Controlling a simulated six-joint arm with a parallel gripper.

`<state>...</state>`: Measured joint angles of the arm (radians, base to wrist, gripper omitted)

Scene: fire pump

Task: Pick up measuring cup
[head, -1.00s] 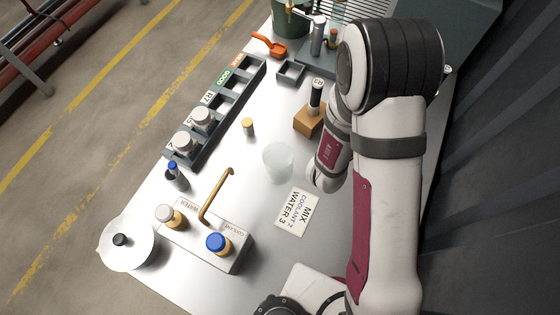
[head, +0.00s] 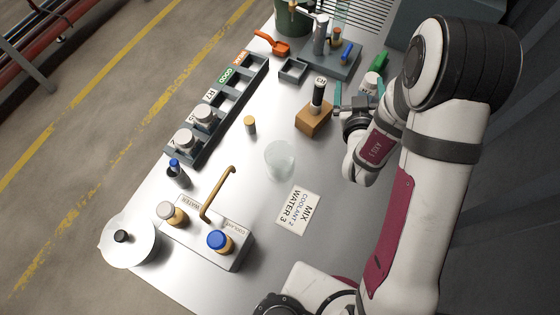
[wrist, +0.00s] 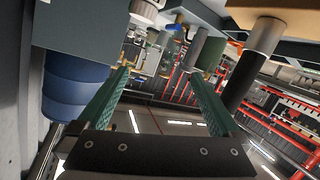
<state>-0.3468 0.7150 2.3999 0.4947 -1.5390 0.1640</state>
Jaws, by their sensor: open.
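The measuring cup appears to be the clear, empty-looking cup (head: 280,160) standing upright in the middle of the metal table in the head view. My gripper (head: 359,90) is right of and beyond it, beside the wooden block, with teal fingers spread apart. The gripper is well clear of the cup. In the wrist view my open gripper (wrist: 160,78) has nothing visibly held between its fingers. I cannot make out the cup in the wrist view.
A wooden block (head: 314,120) with a dark vial stands close left of my gripper. A white jar (head: 371,83) is by the fingers. A slotted rack (head: 225,111) runs left.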

